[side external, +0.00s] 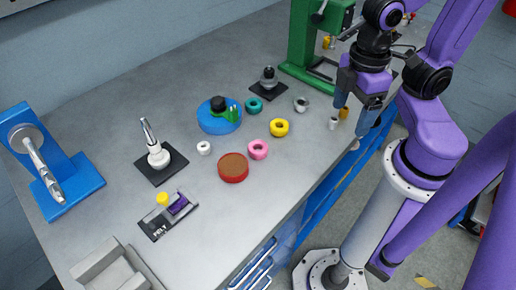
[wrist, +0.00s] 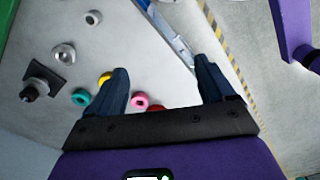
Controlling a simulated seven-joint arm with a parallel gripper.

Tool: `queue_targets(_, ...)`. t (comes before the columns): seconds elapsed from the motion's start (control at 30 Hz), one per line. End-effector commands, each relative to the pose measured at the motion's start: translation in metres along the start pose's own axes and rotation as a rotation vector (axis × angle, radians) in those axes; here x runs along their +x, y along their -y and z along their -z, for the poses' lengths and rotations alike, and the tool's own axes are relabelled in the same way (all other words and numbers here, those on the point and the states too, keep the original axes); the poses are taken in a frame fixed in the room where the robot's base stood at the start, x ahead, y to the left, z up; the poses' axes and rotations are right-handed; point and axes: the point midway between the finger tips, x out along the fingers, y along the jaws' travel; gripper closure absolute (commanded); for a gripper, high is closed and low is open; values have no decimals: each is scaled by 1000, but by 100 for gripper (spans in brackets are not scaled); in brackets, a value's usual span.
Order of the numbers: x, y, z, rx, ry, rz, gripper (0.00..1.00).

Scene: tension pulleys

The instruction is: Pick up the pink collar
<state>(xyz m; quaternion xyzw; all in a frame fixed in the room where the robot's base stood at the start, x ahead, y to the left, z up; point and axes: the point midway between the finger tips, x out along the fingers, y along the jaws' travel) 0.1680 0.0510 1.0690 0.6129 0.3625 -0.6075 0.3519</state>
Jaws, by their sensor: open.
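The pink collar (side external: 258,149) is a small ring lying flat on the grey bench, just right of a red-brown disc (side external: 233,167). In the wrist view the pink collar (wrist: 140,100) shows between my two fingers, farther away and closer to the left finger. My gripper (side external: 355,122) is open and empty, held above the right edge of the bench, well to the right of the pink collar. It also shows in the wrist view (wrist: 162,78) with its fingers spread apart.
A yellow collar (side external: 279,127), a teal collar (side external: 253,105) and a white collar (side external: 204,147) lie around the pink one. A blue pulley (side external: 219,115) stands behind. A green press (side external: 312,45) stands at the back. Bare bench lies right of the pink collar.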

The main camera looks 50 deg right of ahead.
Motion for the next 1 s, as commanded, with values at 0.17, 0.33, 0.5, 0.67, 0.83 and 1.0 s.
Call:
queue_targets(0.17, 9, -20, 1, 156, 66, 30, 18)
queue_targets(0.33, 19, -40, 1, 340, 136, 77, 18)
queue_targets(0.5, 27, -56, 0, 523, 199, 134, 18)
queue_targets(0.67, 34, -68, -2, 695, 251, 198, 18)
queue_targets(0.83, 41, -78, -4, 879, 299, 275, 18)
queue_targets(1.0, 46, -85, -5, 1060, 339, 362, 18)
